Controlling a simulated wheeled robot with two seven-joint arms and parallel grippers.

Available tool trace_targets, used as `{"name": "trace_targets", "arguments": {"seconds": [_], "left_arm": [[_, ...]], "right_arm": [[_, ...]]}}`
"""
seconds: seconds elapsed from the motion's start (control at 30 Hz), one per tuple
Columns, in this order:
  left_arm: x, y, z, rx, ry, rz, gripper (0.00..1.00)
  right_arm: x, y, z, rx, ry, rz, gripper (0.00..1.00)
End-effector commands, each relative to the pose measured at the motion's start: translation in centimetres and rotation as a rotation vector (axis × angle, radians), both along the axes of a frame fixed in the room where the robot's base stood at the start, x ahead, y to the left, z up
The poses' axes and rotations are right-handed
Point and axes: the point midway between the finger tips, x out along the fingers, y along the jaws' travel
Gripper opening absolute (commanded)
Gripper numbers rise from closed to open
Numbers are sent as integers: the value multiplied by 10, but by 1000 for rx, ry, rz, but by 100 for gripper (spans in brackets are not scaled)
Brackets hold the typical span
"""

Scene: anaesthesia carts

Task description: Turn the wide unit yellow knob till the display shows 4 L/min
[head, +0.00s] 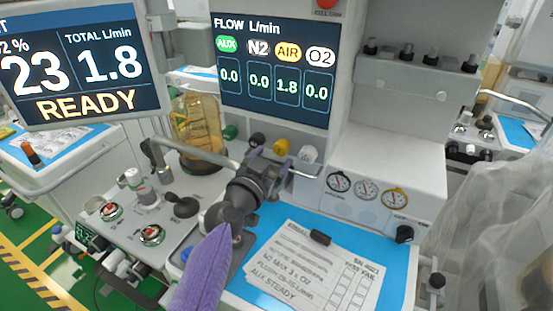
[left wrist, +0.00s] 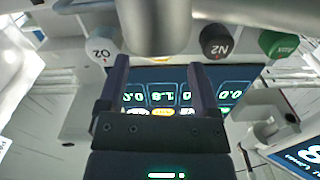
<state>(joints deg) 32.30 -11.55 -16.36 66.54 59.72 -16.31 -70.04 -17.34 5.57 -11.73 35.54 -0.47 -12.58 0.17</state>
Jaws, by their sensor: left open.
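The yellow knob (head: 281,146) sits under the display of the wide unit, between a black knob (head: 257,139) and a white knob (head: 307,154). The display (head: 275,70) reads 1.8 under AIR and 0.0 in the other columns. My left gripper (head: 277,168) is just below and in front of the yellow knob, near the metal rail. In the left wrist view its two fingers (left wrist: 158,70) stand apart with nothing seen between them. A grey cylinder there covers the place between the O2 and N2 knobs, so the yellow knob is hidden. My right gripper is out of view.
The metal rail (head: 205,154) runs in front of the knobs. A left monitor (head: 85,62) reads TOTAL 1.8 and READY. Gauges (head: 366,189) are on the right, and paper sheets (head: 318,268) lie on the blue worktop below. Clear plastic sheeting (head: 490,220) hangs at the far right.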

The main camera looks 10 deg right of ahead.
Motion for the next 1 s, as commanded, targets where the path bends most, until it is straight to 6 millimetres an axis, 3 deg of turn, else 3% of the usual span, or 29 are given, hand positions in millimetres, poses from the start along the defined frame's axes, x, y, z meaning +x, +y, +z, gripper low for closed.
{"name": "trace_targets", "arguments": {"seconds": [0.2,0.53,0.9,1.0], "left_arm": [[20,-14,-3,0,2,-1,82],[23,-16,0,0,2,-1,82],[23,-16,-1,0,2,-1,3],[23,-16,-1,0,2,-1,0]], "right_arm": [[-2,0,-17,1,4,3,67],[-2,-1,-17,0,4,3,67],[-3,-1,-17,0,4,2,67],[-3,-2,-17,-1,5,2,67]]}}
